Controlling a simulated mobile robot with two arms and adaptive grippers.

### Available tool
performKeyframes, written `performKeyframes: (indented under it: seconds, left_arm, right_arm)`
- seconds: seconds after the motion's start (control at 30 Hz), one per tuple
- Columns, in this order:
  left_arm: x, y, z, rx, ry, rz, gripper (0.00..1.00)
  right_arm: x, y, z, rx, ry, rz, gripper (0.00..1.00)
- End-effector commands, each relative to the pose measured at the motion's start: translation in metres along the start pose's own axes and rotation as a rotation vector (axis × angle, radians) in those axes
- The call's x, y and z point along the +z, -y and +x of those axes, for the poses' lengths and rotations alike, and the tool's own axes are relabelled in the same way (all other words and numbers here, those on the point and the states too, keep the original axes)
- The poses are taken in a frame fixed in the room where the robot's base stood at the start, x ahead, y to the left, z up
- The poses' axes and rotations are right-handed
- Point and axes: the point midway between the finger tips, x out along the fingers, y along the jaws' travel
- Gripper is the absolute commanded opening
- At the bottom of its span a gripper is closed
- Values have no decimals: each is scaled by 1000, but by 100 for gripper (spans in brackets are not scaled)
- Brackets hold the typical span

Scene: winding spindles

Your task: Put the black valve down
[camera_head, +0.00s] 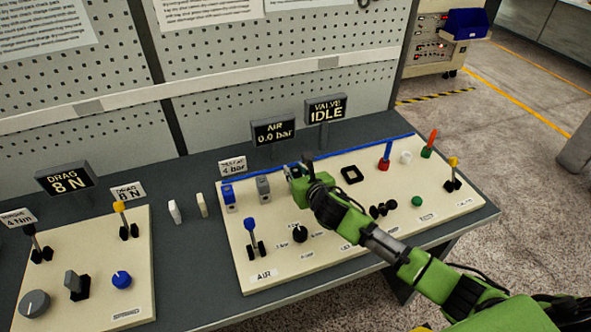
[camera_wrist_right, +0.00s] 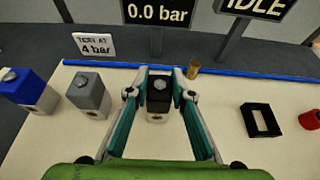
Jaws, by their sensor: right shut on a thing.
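The black valve (camera_wrist_right: 159,95) is a small block with a dark top and a pale lower face with a round mark. In the right wrist view it is between the two fingers of my right gripper (camera_wrist_right: 160,82), which is shut on it. I cannot tell whether its base touches the cream panel. In the head view my right gripper (camera_head: 296,172) is over the back of the cream AIR panel (camera_head: 330,250), right of the grey valve, and mostly hides the black valve. My left gripper is not in view.
A blue valve (camera_head: 229,198) and a grey valve (camera_head: 263,188) stand to the left. A black square frame (camera_head: 351,174) lies to the right, with free panel between. A blue strip (camera_wrist_right: 230,72) runs along the back edge, near a small brass cylinder (camera_wrist_right: 193,68). Signs stand behind.

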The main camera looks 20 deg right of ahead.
Motion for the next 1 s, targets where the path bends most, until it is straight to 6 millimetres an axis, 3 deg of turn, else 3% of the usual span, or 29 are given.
performKeyframes:
  seconds: [0.2,0.23,0.27,0.73,1.0]
  left_arm:
    - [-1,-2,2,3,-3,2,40]
    - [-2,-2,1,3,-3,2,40]
    - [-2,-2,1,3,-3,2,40]
    - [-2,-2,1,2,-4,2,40]
    - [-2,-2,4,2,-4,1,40]
  right_arm:
    - [-2,0,1,0,1,0,0]
    - [-2,0,1,0,1,1,29]
    - [-2,0,1,0,1,1,37]
    - [0,0,-4,0,0,-1,38]
    - [-1,1,-42,1,0,-2,38]
